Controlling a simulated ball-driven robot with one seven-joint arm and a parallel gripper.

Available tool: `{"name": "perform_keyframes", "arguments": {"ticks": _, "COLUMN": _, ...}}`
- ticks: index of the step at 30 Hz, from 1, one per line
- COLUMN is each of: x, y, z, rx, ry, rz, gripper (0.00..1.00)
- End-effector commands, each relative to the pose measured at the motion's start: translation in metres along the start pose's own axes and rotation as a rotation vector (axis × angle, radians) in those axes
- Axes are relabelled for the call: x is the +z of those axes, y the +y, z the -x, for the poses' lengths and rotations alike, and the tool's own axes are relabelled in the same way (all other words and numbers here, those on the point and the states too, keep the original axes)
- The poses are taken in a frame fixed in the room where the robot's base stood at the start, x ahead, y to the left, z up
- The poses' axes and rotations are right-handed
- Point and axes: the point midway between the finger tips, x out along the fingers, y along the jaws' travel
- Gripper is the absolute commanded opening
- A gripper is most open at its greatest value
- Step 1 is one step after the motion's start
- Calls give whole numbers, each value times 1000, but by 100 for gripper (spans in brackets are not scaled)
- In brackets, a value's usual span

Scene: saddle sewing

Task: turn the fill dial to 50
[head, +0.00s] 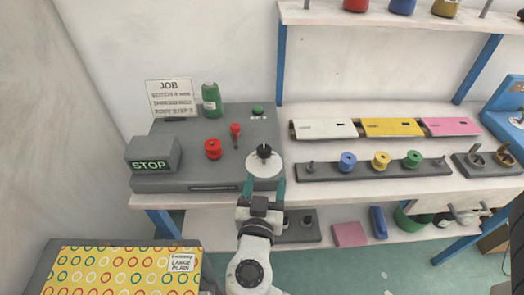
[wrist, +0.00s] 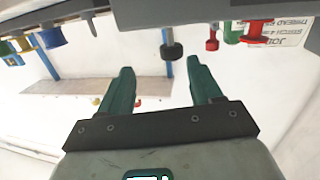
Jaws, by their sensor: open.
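The fill dial (head: 264,160) is a pale disc with a black knob, on the right part of the grey machine's top in the head view. Its scale is too small to read. My gripper (head: 264,187) is open just in front of the dial, with green fingers to either side of it. In the wrist view, which is upside down, a black knob (wrist: 172,50) that looks like the dial's shows between and beyond the open fingertips (wrist: 160,66). Nothing is between the fingers.
A rail of coloured spools (head: 381,160) stands to the right. A patterned board (head: 122,272) is at lower left.

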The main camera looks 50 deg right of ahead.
Motion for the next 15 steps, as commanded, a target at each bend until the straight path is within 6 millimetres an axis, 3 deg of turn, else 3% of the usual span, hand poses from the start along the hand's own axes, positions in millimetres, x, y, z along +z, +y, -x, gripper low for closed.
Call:
{"name": "perform_keyframes", "arguments": {"ticks": 7, "x": -10, "y": -13, "z": 2, "rx": -31, "ry": 81, "rz": -43, "gripper": 64}}
{"name": "perform_keyframes", "arguments": {"ticks": 15, "x": -15, "y": -13, "z": -40, "rx": -27, "ry": 79, "rz": -41, "gripper": 64}}
